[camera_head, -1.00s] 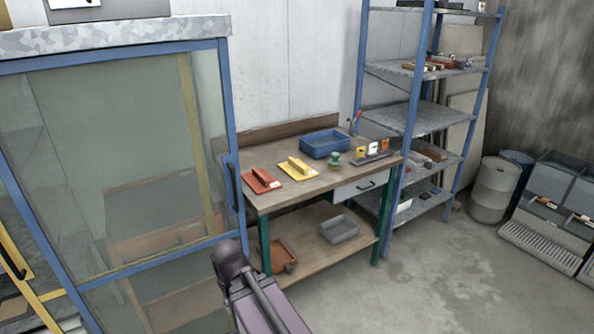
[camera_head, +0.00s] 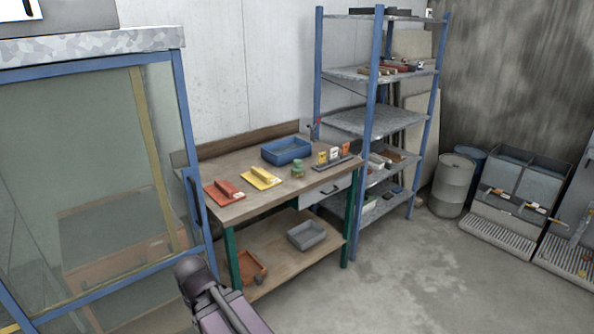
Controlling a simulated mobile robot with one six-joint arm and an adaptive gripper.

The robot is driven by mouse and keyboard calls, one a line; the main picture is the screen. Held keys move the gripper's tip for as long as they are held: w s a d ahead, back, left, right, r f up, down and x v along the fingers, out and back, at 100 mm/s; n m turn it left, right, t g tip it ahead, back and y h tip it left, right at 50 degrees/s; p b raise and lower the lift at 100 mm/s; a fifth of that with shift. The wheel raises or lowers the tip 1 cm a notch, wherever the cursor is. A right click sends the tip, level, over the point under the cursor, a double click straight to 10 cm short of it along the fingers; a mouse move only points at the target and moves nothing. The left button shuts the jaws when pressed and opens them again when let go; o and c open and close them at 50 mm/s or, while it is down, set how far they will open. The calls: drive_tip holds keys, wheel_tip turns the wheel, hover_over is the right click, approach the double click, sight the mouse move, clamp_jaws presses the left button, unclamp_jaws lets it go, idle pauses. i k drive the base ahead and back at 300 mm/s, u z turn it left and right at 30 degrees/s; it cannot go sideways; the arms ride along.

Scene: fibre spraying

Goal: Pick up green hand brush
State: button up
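A small green object (camera_head: 298,169) stands on the workbench, in front of the blue tray and right of the yellow float. It is too small to tell surely whether it is the green hand brush. My gripper is not in view. Only a dark, rounded part of my own arm shows at the bottom, left of centre, in front of the bench and well apart from the green object.
The workbench (camera_head: 230,209) also bears a red float (camera_head: 224,191), a yellow float (camera_head: 261,179) and a blue tray (camera_head: 287,151). A blue-framed glass booth (camera_head: 90,170) stands left, shelving (camera_head: 372,121) right. Sinks (camera_head: 512,190) and a drum (camera_head: 453,186) are farther right. Open floor (camera_head: 450,275) lies at right.

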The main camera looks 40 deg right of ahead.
sight(297, 170)
drive_tip(key=k, duration=0.65)
drive_tip(key=z, duration=0.45)
drive_tip(key=i, duration=0.7)
drive_tip(key=z, duration=0.55)
drive_tip(key=i, duration=1.5)
drive_tip(key=u, duration=0.35)
